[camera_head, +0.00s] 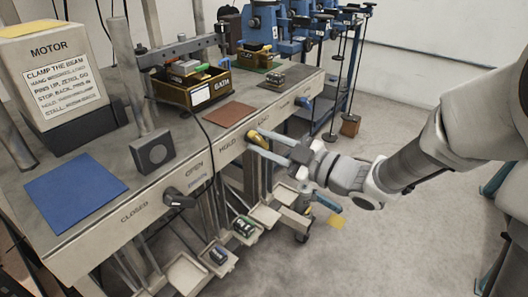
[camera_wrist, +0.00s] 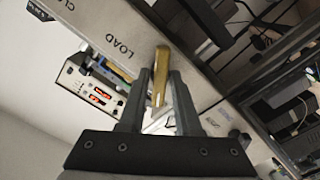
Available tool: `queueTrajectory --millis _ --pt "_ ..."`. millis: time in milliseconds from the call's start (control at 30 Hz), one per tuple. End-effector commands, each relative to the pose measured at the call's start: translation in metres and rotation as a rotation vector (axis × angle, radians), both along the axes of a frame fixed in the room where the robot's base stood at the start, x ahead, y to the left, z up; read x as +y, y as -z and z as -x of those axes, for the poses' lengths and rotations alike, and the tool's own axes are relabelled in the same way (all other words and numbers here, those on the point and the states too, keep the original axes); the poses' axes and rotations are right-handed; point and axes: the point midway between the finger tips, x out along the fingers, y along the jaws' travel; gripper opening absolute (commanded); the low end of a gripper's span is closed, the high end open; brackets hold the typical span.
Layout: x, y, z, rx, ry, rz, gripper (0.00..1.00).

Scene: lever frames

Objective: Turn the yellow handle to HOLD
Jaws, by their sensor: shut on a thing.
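The yellow handle (camera_head: 257,138) is on the front edge of the bench, in the middle of the head view. The word HOLD (camera_head: 228,145) is printed on the front panel to its left. My gripper (camera_head: 264,144) reaches in from the right and is shut on the handle. In the wrist view the yellow handle (camera_wrist: 161,62) stands between the two dark fingers of my gripper (camera_wrist: 162,78), with the word LOAD (camera_wrist: 124,47) beside it. The fingers and the angle hide the handle's pivot.
A black handle (camera_head: 180,198) sits on the same panel between OPEN and CLOSED. On the bench (camera_head: 75,240) are a blue mat (camera_head: 75,190), a brown mat (camera_head: 230,115), a MOTOR box (camera_head: 50,75) and a tray (camera_head: 190,93). Small trays (camera_head: 188,273) hang below.

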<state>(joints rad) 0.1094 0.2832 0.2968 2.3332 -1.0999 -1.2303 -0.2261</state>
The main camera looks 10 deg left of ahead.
Motion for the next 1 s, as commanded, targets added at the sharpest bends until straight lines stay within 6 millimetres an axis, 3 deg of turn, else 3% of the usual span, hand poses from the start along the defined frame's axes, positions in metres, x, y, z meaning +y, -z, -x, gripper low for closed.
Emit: queueTrajectory --millis 300,867,900,967,1000 --pt "-0.0006 0.0027 0.0000 -0.110 0.002 0.050 0.00" --pt "-0.0008 0.0015 -0.0001 -0.132 0.002 0.059 0.00" --pt "-0.0007 0.0014 -0.0001 -0.132 0.002 0.059 0.39" --pt "-0.0007 0.0013 0.0000 -0.132 0.002 0.059 0.50" --pt "-0.0005 0.0011 0.0000 -0.132 0.001 0.058 0.50"
